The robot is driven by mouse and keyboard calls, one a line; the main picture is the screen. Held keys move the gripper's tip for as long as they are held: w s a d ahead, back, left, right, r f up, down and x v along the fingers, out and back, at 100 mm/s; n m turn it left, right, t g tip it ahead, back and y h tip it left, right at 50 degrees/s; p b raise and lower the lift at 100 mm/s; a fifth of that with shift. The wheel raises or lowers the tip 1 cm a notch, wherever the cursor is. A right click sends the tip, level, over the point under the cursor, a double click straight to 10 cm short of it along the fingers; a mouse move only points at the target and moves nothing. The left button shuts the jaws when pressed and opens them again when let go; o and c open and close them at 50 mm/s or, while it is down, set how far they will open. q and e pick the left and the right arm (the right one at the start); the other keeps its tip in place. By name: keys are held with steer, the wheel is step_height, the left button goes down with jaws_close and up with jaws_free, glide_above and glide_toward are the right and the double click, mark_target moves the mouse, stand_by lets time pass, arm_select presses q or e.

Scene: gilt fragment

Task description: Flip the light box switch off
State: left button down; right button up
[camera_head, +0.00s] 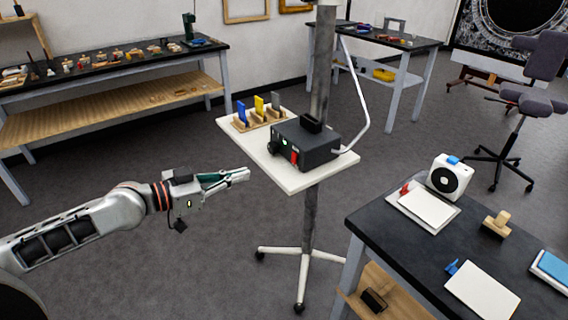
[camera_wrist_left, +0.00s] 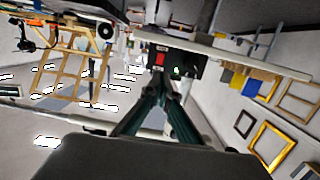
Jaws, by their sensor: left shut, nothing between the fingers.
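The light box (camera_head: 306,143) is a dark box on a white shelf (camera_head: 299,181) fixed to a grey pole stand. A red switch (camera_head: 294,157) and a small green light show on its front face. In the left wrist view the red switch (camera_wrist_left: 160,59) and the green light show just beyond my fingertips. My left gripper (camera_head: 247,173) is shut and empty, left of the shelf's front edge and apart from the box. It also shows in the left wrist view (camera_wrist_left: 162,78). My right gripper is in neither view.
A wooden holder with blue, yellow and grey pieces (camera_head: 259,111) stands on the shelf behind the box. A dark table (camera_head: 400,250) with a white fan-like box, papers and a stamp is at front right. Workbenches stand at the back. The floor before my arm is clear.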

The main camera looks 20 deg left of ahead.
arm_select(q)
steer(key=p, duration=0.2)
glide_toward(293, 162)
steer(key=x, duration=0.5)
steer(key=shift+w+d+r, duration=0.1)
steer(key=shift+d+r, duration=0.05)
steer(key=shift+r, duration=0.05)
steer(key=shift+x, duration=0.8)
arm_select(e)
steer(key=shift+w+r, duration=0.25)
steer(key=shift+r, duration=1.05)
arm_select(q)
steer(key=b, duration=0.3)
steer(key=f+t+h+b, duration=0.1)
steer(key=b, duration=0.2)
steer(key=shift+w+d+f+b, duration=0.15)
steer(key=shift+w+d+b, duration=0.05)
steer(key=shift+b, duration=0.2)
steer(key=shift+f+t+b, duration=0.15)
steer(key=shift+t+b, duration=0.15)
steer(key=shift+b, duration=0.75)
steer(key=shift+t+h+b, duration=0.3)
steer(key=shift+b, duration=0.75)
steer(key=shift+r, duration=0.25)
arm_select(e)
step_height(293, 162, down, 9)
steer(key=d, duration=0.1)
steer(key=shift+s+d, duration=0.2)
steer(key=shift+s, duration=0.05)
